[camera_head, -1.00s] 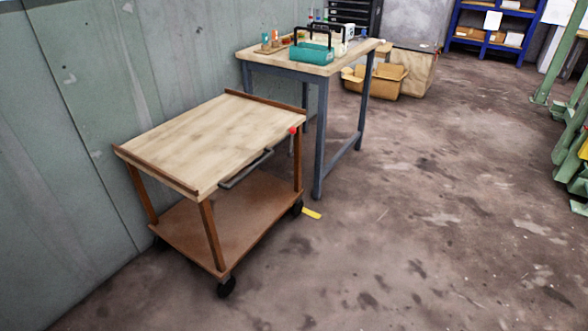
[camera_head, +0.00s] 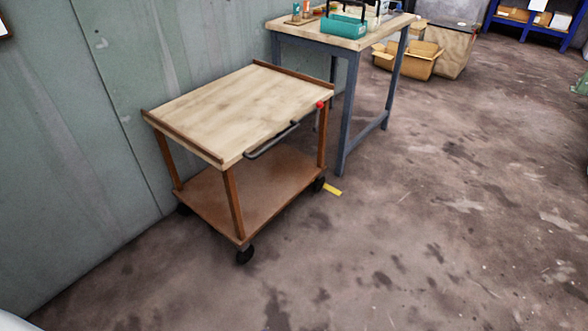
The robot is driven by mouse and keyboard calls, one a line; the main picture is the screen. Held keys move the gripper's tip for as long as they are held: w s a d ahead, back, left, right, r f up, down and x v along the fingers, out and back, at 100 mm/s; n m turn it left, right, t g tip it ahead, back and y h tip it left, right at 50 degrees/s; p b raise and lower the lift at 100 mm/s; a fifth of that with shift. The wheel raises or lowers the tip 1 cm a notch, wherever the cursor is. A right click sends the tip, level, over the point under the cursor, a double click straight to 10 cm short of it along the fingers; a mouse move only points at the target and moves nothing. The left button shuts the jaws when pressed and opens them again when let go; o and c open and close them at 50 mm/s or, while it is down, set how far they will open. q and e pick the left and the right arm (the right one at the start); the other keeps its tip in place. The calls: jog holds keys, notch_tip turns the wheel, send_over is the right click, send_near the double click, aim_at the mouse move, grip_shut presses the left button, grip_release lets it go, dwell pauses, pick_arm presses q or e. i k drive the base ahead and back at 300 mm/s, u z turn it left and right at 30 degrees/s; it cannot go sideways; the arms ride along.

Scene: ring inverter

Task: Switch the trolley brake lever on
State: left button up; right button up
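The trolley (camera_head: 236,105) stands on the floor left of centre, with a pale wooden top and a brown lower shelf. A dark push handle (camera_head: 271,141) runs along its near right edge. A small red knob (camera_head: 320,105) sits at the right corner of the top, by the corner post. It appears to be the end of the brake lever; the rest of the lever is too small to make out. Neither of my grippers is in view.
A workbench (camera_head: 349,45) with a green toolbox (camera_head: 344,27) stands right behind the trolley. A grey-green wall (camera_head: 80,130) runs along the left. A cardboard box (camera_head: 410,62) is beyond the bench. A yellow strip (camera_head: 332,189) lies by a wheel. The floor (camera_head: 430,240) at right is clear.

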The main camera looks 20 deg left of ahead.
aim_at(320, 104)
jog(key=z, duration=0.15)
jog(key=i, duration=1.45)
jog(key=u, duration=0.5)
jog(key=i, duration=0.75)
jog(key=u, duration=0.35)
